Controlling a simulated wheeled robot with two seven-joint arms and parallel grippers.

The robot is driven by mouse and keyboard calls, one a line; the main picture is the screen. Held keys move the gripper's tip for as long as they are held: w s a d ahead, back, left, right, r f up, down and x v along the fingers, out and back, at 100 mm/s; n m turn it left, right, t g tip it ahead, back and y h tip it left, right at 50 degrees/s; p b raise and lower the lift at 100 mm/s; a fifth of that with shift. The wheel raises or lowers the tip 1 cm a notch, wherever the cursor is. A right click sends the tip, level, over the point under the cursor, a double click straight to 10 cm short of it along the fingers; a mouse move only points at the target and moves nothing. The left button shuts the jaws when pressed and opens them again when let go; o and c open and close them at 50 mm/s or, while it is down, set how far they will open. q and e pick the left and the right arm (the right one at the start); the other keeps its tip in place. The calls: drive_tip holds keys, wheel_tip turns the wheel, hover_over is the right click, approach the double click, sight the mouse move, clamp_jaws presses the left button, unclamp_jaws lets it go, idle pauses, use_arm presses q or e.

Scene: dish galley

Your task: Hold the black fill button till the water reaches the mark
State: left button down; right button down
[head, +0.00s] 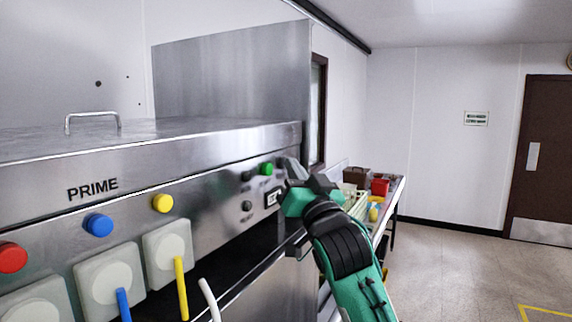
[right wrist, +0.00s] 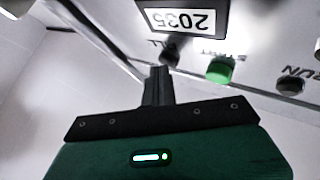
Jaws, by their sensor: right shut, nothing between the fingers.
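The black fill button (right wrist: 171,53), by a label partly reading "ILL", shows in the right wrist view just beyond my right gripper's fingertips (right wrist: 158,73). I cannot tell whether the fingertips touch it. In the head view my right gripper (head: 291,170) is at the right end of the steel control panel (head: 215,192) and hides the fill button. Its fingers are shut together with nothing between them. A display (right wrist: 180,20) reads 2035, upside down in the wrist view. No water or level mark is visible. My left gripper is out of view.
A green START button (right wrist: 219,70) and a black RUN button (right wrist: 290,86) sit close beside the fill button. Red (head: 12,257), blue (head: 98,225) and yellow (head: 163,203) buttons line the panel's left. A side table (head: 394,190) holds containers. Floor at right is clear.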

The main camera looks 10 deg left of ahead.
drive_tip(key=shift+d, duration=0.1)
idle(0.5)
drive_tip(key=shift+s+d, duration=0.3)
drive_tip(key=shift+d, duration=0.4)
drive_tip(key=shift+s+d+p, duration=0.1)
drive_tip(key=shift+s+d, duration=0.25)
drive_tip(key=shift+d, duration=0.4)
drive_tip(key=shift+s+d+p, duration=0.15)
drive_tip(key=shift+s+d, duration=0.15)
drive_tip(key=shift+d, duration=0.5)
drive_tip(key=shift+s+d+p, duration=0.1)
drive_tip(key=shift+s+d, duration=0.25)
drive_tip(key=shift+d, duration=0.4)
drive_tip(key=shift+f, duration=0.15)
